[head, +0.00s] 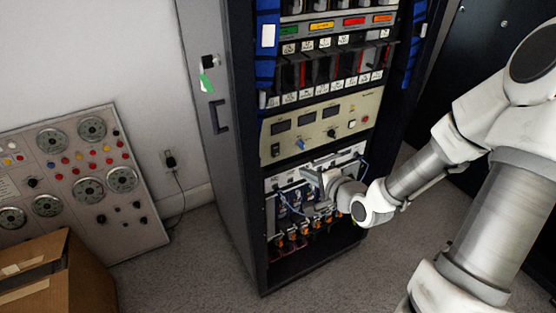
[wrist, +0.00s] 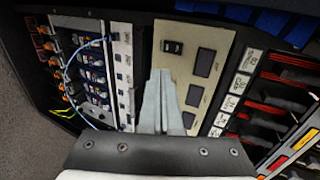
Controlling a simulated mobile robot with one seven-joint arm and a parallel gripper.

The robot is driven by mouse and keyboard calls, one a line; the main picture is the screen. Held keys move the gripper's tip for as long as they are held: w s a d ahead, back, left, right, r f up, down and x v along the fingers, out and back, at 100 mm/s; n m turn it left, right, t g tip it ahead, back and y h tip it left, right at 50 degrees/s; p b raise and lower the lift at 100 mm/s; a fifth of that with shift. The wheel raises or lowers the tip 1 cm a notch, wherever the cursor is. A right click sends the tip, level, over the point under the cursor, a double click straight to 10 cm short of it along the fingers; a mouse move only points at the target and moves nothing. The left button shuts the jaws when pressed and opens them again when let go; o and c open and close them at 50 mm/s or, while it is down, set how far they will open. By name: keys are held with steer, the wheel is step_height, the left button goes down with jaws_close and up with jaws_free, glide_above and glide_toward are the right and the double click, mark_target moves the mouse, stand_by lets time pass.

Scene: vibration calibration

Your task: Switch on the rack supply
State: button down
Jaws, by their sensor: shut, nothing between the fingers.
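The rack supply (head: 345,112) is a beige panel in the tall rack, with dark displays, knobs and a red button. In the wrist view the beige panel (wrist: 178,62) appears turned, with a black rocker switch (wrist: 172,47) near its edge and dark display windows (wrist: 205,62) beside it. In the head view a small dark switch (head: 276,150) sits at the panel's lower left. My gripper (head: 308,176) is in front of the rack, just below the beige panel. In the wrist view its closed, empty fingers (wrist: 160,74) point toward the panel, with the rocker beyond the tips. Contact cannot be told.
Below the supply is a white panel (wrist: 121,65) with a blue cable (wrist: 70,62) and several orange-ended connectors. Above are labelled modules (head: 320,70). A gauge panel (head: 68,165) and a cardboard box (head: 85,285) stand left of the rack. The carpet (head: 205,250) between is clear.

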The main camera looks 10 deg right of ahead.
stand_by(0.3)
steer(key=b, duration=0.4)
glide_toward(276, 155)
steer(key=f+x, duration=0.1)
steer(key=x, duration=0.4)
steer(key=shift+w+a+r, duration=0.1)
steer(key=shift+w+a, duration=0.05)
steer(key=shift+w, duration=0.55)
steer(key=shift+w, duration=0.15)
